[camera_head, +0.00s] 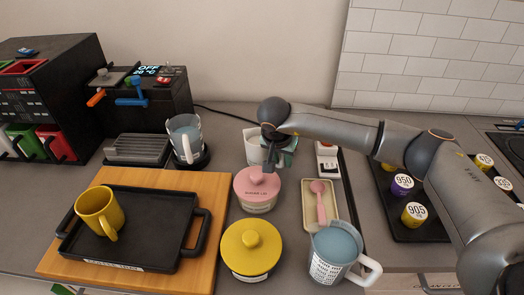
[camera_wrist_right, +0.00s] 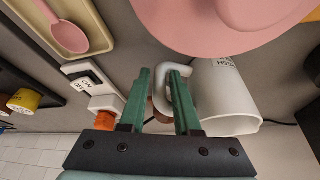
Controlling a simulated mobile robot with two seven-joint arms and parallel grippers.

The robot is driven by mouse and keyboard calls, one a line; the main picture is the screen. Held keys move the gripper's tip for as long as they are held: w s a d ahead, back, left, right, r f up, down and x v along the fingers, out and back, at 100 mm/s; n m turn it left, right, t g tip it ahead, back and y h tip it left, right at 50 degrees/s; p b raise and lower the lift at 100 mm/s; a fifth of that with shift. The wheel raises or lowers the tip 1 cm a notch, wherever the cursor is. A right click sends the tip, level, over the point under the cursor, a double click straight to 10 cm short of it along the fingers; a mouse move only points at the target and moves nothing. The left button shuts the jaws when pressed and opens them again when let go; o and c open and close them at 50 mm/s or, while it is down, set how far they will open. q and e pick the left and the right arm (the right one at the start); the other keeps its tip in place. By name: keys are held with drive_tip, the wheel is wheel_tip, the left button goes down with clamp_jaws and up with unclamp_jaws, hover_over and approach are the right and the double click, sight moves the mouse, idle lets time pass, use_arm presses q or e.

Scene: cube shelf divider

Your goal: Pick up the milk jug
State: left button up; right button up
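The milk jug is a white cup-shaped jug (camera_head: 253,146) behind the pink-lidded jar, partly hidden by my right gripper in the head view. In the right wrist view the white jug (camera_wrist_right: 228,98) shows dark lettering and a loop handle (camera_wrist_right: 158,90). My right gripper (camera_head: 274,153) is at the jug's right side. In the wrist view its green fingers (camera_wrist_right: 160,75) are apart, with part of the handle between them. I cannot tell whether either finger touches the handle. My left gripper is out of view.
A pink-lidded jar (camera_head: 257,190) stands just in front, with a yellow-lidded jar (camera_head: 250,250) nearer. A tray with a pink spoon (camera_head: 320,203) and an on/off switch (camera_head: 327,160) lie to the right. A clear jug with blue contents (camera_head: 335,250) stands at the front.

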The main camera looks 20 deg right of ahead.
clamp_jaws()
idle(1.0)
